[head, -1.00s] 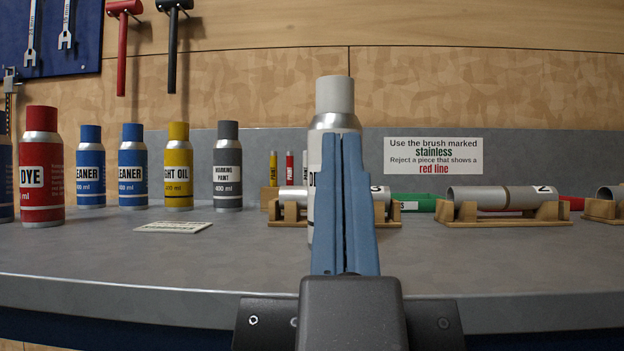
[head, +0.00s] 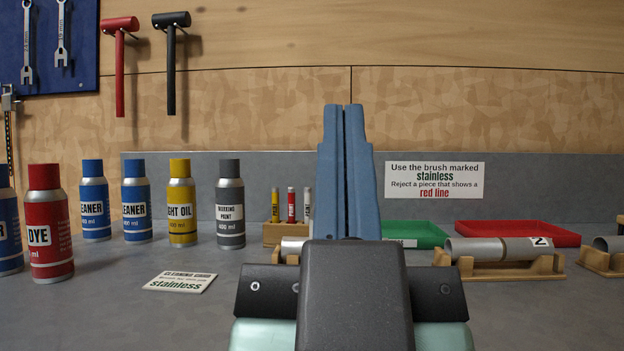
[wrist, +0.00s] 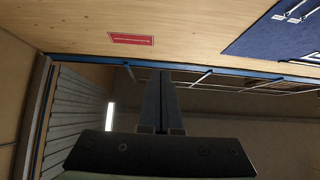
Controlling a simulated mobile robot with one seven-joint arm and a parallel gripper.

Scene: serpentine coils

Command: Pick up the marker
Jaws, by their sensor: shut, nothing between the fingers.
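Three slim upright markers stand in a small wooden block (head: 275,234) on the bench: a yellow one (head: 275,206), a red one (head: 291,206) and a white one (head: 307,203). Which of them is the task's marker cannot be told. My gripper (head: 344,108) is shut and empty, its blue fingers pointing upward in the head view, to the right of the markers in the picture. In the wrist view the fingers (wrist: 160,74) are together against the wall and ceiling area; no marker shows there.
Spray cans stand at left, including a red dye can (head: 45,225) and a grey paint can (head: 230,205). A card (head: 180,282) lies in front. Right are a green tray (head: 425,235), a red tray (head: 565,234) and a tube (head: 480,249) on a wooden cradle.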

